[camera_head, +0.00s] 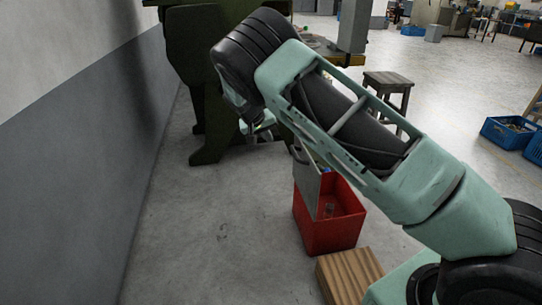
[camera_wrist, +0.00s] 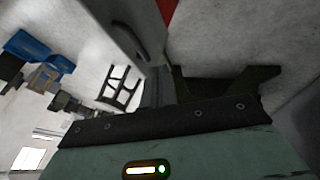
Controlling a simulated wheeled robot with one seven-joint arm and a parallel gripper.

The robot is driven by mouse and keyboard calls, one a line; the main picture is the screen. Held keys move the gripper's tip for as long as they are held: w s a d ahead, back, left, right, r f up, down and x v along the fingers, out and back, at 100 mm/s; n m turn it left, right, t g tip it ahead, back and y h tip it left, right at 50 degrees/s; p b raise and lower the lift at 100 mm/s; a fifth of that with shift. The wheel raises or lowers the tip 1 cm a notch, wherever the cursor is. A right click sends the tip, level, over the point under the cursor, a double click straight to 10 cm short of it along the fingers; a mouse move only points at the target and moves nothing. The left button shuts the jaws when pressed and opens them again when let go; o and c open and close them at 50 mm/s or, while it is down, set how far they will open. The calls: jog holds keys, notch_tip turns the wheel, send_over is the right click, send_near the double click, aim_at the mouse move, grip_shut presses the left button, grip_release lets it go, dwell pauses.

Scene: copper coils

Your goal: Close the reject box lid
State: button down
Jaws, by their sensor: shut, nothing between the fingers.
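The reject box (camera_head: 327,232) is a red open-topped box on the floor in the middle of the head view. Its grey lid (camera_head: 307,181) stands steeply raised at the box's left side, so the lid is open. A small clear item shows inside the box. My gripper (camera_head: 264,128) is shut and empty, left of and above the lid, partly hidden behind my arm. In the wrist view, the grey lid (camera_wrist: 122,24) is close to my gripper fingers (camera_wrist: 154,90), with a sliver of red box beyond. I cannot tell whether they touch.
A wooden crate or block (camera_head: 349,275) sits in front of the box. A dark green machine (camera_head: 205,150) stands behind my gripper, and a grey wall (camera_head: 70,160) runs along the left. A stool (camera_head: 388,84) is further back. Floor left of the box is clear.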

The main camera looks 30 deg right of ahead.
jog(key=d+r+b+x, duration=0.1)
jog(key=b+x, duration=0.3)
jog(key=x, duration=0.8)
jog(key=shift+s+d, duration=0.3)
jog(key=shift+d, duration=0.6)
jog(key=shift+d, duration=0.1)
